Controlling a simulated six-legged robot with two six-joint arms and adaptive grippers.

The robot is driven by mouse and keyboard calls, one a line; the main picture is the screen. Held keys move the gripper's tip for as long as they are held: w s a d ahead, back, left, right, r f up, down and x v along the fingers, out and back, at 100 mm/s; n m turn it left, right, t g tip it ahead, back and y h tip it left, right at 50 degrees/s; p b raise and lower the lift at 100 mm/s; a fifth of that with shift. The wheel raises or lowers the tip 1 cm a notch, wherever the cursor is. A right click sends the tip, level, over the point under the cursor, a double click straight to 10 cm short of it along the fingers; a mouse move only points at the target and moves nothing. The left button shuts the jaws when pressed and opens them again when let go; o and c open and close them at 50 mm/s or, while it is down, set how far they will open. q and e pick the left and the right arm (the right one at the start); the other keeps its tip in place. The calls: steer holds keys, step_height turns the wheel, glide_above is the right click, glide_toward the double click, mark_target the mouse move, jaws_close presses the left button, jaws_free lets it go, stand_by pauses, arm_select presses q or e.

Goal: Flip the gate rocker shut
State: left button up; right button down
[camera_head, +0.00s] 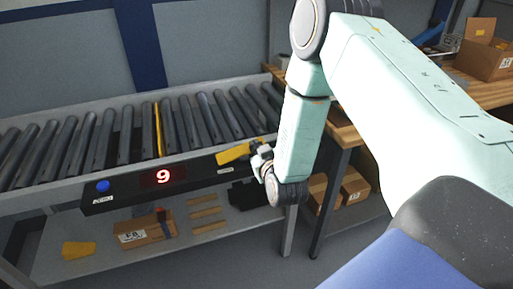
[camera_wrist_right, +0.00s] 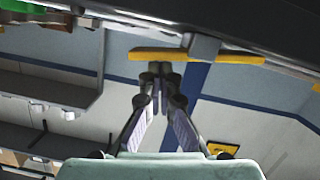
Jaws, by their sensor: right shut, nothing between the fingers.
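The gate rocker is a yellow paddle (camera_head: 234,153) on the front of the dark control rail; in the wrist view it is a yellow bar (camera_wrist_right: 160,54) on a grey mount. My right gripper (camera_head: 257,150) is at the rocker's right end in the head view, partly hidden by its own wrist. A yellow strip (camera_head: 159,130) stands up between the conveyor rollers. My left gripper is not in view.
The dark control rail (camera_head: 130,191) carries a red display reading 9 and a blue button (camera_head: 102,186). The roller conveyor (camera_head: 85,145) lies behind it. A shelf below holds a cardboard box (camera_head: 140,234) and small parts. A wooden bench (camera_head: 345,130) stands at the right.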

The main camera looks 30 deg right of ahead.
steer(key=shift+r, duration=0.1)
steer(key=shift+s+d+f+m, duration=0.1)
steer(key=shift+d+f+m, duration=0.1)
steer(key=shift+m, duration=0.3)
steer(key=shift+s+d+f+m+y, duration=0.1)
steer(key=shift+d+f+m+y, duration=0.15)
steer(key=shift+m, duration=0.25)
steer(key=shift+d+f+m+y, duration=0.1)
steer(key=shift+f+m+y, duration=0.25)
steer(key=shift+m, duration=0.15)
steer(key=shift+f, duration=0.2)
